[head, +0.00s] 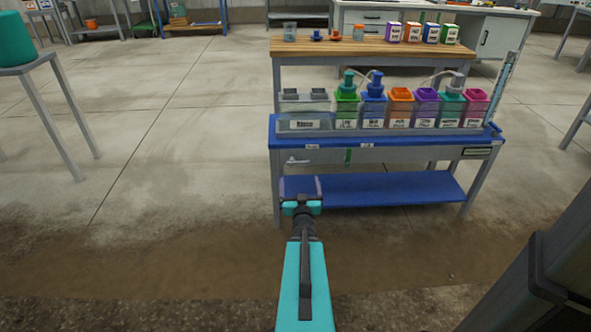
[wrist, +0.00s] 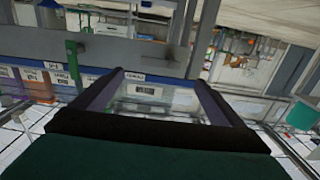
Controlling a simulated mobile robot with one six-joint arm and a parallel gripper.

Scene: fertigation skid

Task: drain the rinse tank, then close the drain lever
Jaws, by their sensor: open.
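The rinse tank (head: 303,124) is a clear box with a white label at the left end of the blue bench. It also shows in the wrist view (wrist: 143,103), seen upside down between my fingers. A pale grey lever (head: 298,161) lies roughly level on the bench front below the tank. A green handle (head: 348,157) hangs upright to its right, and shows at the left of the wrist view (wrist: 72,50). My gripper (head: 301,184) is open and empty, in front of and below the grey lever, apart from it. The tank's liquid level is unclear.
Several coloured tanks (head: 400,107) stand right of the rinse tank, some with pumps and tubes. A blue lower shelf (head: 390,188) runs beneath the bench (head: 400,140). A dark post (head: 540,265) stands at the right front.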

